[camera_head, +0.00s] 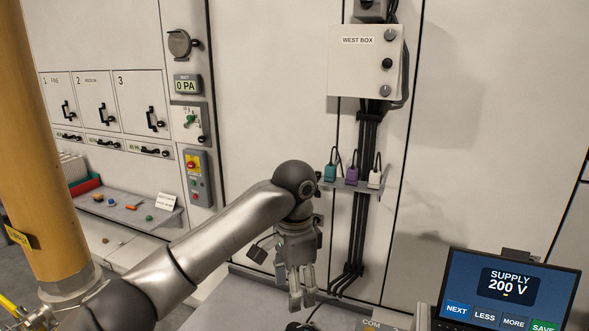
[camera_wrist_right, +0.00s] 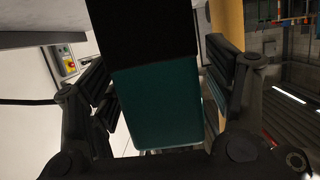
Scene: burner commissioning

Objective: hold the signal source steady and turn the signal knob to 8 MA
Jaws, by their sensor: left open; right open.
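My left gripper (camera_head: 302,298) is open and points down near the bottom middle of the head view. Part of a dark object with a cable (camera_head: 301,326) shows just below its fingers, cut off by the frame; I cannot tell what it is. In the right wrist view my right gripper (camera_wrist_right: 158,80) is open. A block with a dark teal face (camera_wrist_right: 157,108) and a black upper part lies between its spread fingers in the picture. I cannot tell whether they touch it, or whether it is the signal source. No signal knob or MA reading can be made out.
The WEST BOX (camera_head: 365,62) hangs on the wall above a small shelf with teal (camera_head: 330,172), purple (camera_head: 350,176) and white (camera_head: 375,179) plugs. A yellow column (camera_head: 38,140) stands at left, before a parts shelf (camera_head: 150,220).

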